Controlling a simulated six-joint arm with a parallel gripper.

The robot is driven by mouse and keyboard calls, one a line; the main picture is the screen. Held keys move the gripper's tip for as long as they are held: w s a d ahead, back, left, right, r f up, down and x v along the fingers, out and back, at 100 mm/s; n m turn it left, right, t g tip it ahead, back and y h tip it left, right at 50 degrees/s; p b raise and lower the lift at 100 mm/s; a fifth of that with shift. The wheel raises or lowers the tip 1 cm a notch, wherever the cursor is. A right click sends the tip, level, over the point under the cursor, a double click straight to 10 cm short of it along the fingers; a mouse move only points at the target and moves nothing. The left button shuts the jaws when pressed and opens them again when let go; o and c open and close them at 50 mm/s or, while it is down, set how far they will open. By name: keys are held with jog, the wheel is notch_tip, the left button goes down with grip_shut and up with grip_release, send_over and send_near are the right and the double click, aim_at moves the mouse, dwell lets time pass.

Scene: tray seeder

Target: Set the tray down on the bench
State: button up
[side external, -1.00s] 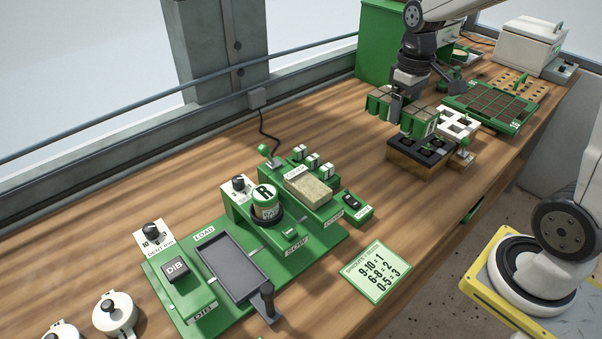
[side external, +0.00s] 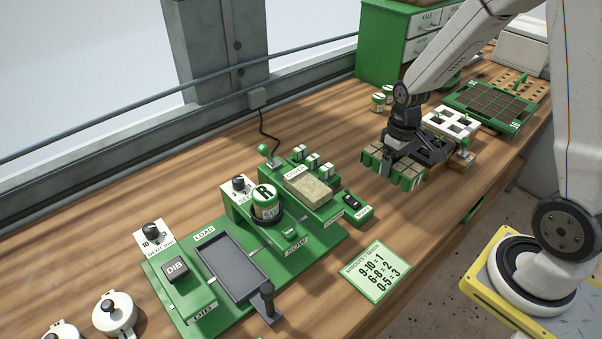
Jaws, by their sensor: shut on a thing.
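The tray (side external: 411,182) is a small green one with brown-filled cells and pale labels on its side. It sits low at the right-middle of the wooden bench (side external: 345,145), level or nearly so. I cannot tell whether its underside touches the wood. My gripper (side external: 398,163) points down over the tray and is shut on it. The gripper body hides part of the tray's middle and far side.
A white frame with square openings (side external: 452,122) stands close behind the gripper, with a larger green cell tray (side external: 500,104) beyond. The green seeder station (side external: 330,240) and a notice card (side external: 376,271) lie to the left and front.

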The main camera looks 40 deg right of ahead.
aim_at(391, 177)
jog(key=shift+f, duration=0.25)
jog(key=shift+f, duration=2.2)
jog(key=shift+f, duration=0.1)
jog(key=shift+f, duration=1.65)
jog(key=o, duration=1.1)
jog(key=shift+f, duration=0.15)
jog(key=shift+r, duration=6.15)
